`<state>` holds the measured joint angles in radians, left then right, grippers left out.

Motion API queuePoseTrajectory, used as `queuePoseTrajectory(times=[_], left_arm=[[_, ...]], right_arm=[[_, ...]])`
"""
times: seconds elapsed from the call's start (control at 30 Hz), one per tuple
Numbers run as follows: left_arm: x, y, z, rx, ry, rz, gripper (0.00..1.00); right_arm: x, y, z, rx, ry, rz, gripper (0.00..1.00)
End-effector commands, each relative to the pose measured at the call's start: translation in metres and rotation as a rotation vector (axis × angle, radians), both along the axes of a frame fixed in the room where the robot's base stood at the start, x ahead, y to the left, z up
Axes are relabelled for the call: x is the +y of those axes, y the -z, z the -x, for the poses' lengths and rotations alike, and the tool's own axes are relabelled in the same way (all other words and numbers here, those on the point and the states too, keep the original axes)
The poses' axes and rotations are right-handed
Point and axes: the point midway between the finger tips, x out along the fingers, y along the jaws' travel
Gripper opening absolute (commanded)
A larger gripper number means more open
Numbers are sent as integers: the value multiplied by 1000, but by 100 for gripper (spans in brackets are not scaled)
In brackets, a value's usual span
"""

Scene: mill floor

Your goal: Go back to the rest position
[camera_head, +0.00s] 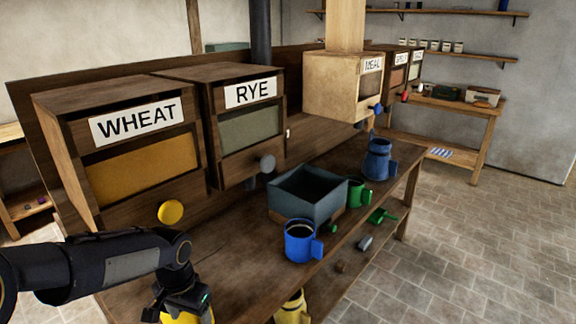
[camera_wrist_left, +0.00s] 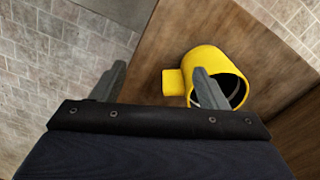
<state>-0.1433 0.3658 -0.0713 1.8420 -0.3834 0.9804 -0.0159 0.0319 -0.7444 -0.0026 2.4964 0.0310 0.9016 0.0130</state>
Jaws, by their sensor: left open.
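My left gripper (camera_head: 182,304) is at the bottom left in the head view, over the bench. In the left wrist view its two fingers (camera_wrist_left: 160,85) are spread apart with nothing between them but part of a yellow mug's handle. The yellow mug (camera_wrist_left: 207,62) lies beyond the fingers on the wood, its dark opening partly behind the right finger. Whether that finger touches the mug I cannot tell. In the head view a yellow thing (camera_head: 190,318) shows just under the gripper, mostly hidden. My right gripper is not in view.
WHEAT (camera_head: 140,160) and RYE (camera_head: 250,130) bins stand behind the bench. The right floor is clear.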

Motion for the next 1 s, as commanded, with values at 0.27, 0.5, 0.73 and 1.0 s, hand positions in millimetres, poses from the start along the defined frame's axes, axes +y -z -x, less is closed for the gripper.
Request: queuePoseTrajectory(times=[0.27, 0.5, 0.73, 1.0], left_arm=[[5, -4, 11, -12, -30, 23, 67], [10, -24, 33, -51, -86, 76, 67], [15, -51, 72, -124, -174, 162, 67], [8, -78, 153, -280, -335, 328, 67]], right_arm=[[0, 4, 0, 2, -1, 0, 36], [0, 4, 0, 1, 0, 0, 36], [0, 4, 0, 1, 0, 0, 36], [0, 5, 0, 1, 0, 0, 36]])
